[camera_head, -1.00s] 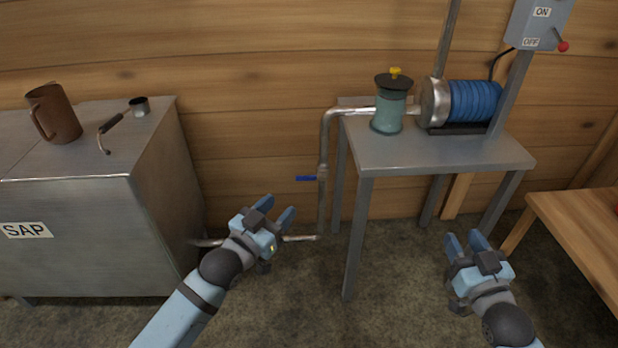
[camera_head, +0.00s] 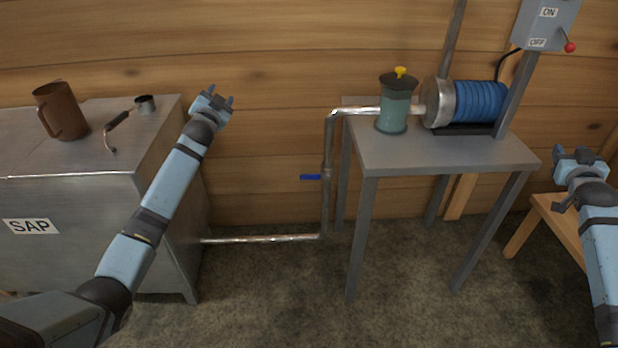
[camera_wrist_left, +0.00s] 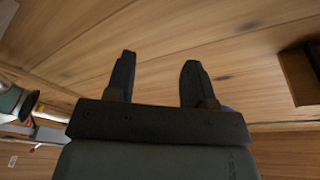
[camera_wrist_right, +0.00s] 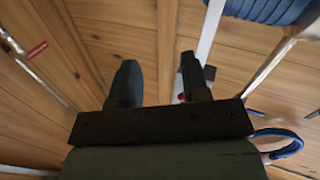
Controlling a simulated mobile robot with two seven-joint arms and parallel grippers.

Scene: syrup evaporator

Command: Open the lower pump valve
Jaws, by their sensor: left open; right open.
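The lower pump valve has a small blue lever handle (camera_head: 311,177) sticking out to the left, level, from the vertical metal pipe (camera_head: 327,205) left of the pump table. My left gripper (camera_head: 215,95) is open and empty, raised near the wooden wall above the right edge of the SAP tank, up and left of the handle and well apart from it. In the left wrist view its fingers (camera_wrist_left: 156,80) stand apart with the wall behind. My right gripper (camera_head: 580,155) is open and empty at the far right, beyond the table. Its fingers (camera_wrist_right: 160,80) show apart in the right wrist view.
The metal SAP tank (camera_head: 95,240) stands left, with a brown pitcher (camera_head: 60,112) and a ladle (camera_head: 118,121) on top. The grey table (camera_head: 440,152) carries the green canister (camera_head: 394,108) and blue pump (camera_head: 478,102). A switch box (camera_head: 547,20) and wooden bench (camera_head: 545,215) are right.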

